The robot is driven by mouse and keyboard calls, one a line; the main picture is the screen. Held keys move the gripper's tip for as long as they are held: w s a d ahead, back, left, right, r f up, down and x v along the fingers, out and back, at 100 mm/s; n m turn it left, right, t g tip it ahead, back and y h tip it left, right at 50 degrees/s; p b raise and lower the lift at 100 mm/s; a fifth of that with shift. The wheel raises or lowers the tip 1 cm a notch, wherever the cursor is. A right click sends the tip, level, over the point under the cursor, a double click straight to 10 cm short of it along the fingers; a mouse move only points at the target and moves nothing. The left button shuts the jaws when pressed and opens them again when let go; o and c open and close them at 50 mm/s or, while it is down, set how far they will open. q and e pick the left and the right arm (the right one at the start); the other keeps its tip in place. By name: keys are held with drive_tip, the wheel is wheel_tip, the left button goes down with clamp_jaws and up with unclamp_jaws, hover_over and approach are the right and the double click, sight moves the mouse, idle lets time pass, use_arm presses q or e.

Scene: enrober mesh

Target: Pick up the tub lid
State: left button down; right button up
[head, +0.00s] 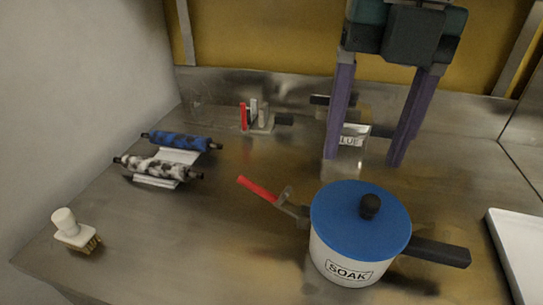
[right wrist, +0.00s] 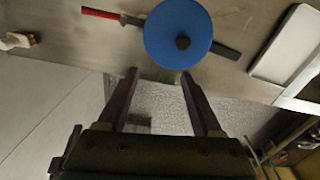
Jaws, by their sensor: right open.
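The tub lid (head: 345,222) is a round blue disc with a black knob (head: 370,206). It sits on a white tub (head: 330,262) labelled SOAK, with a dark handle (head: 437,250) at right. My right gripper (head: 365,160) has two purple fingers spread wide, with nothing between them. In the head view it shows above the lid in the picture, apart from it. In the right wrist view the lid (right wrist: 170,42) lies beyond the open fingertips (right wrist: 159,76), slightly right of centre. My left gripper is not in view.
A red-handled tool (head: 258,189) lies against the tub's left side. A small rack (head: 262,122) and a partly hidden labelled box (head: 354,137) stand behind. A white tray (head: 520,255) is at right.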

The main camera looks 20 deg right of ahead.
sight(372, 201)
drive_tip(key=d, duration=0.1)
drive_tip(key=d+f+h, duration=0.1)
drive_tip(key=d, duration=0.1)
drive_tip(key=shift+w+f+m+h, duration=0.2)
drive_tip(key=shift+w+m+h, duration=0.1)
drive_tip(key=shift+w, duration=0.1)
wheel_tip(372, 201, down, 2)
drive_tip(key=shift+s+f+p, duration=0.15)
drive_tip(key=shift+f+p, duration=0.1)
drive_tip(key=shift+p, duration=0.05)
drive_tip(key=shift+d+f+p, duration=0.2)
drive_tip(key=shift+f, duration=1.35)
drive_tip(key=shift+d+f+p, duration=0.2)
drive_tip(key=shift+f, duration=1.35)
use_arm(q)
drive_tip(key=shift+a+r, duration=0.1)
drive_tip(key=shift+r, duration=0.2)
use_arm(e)
clamp_jaws()
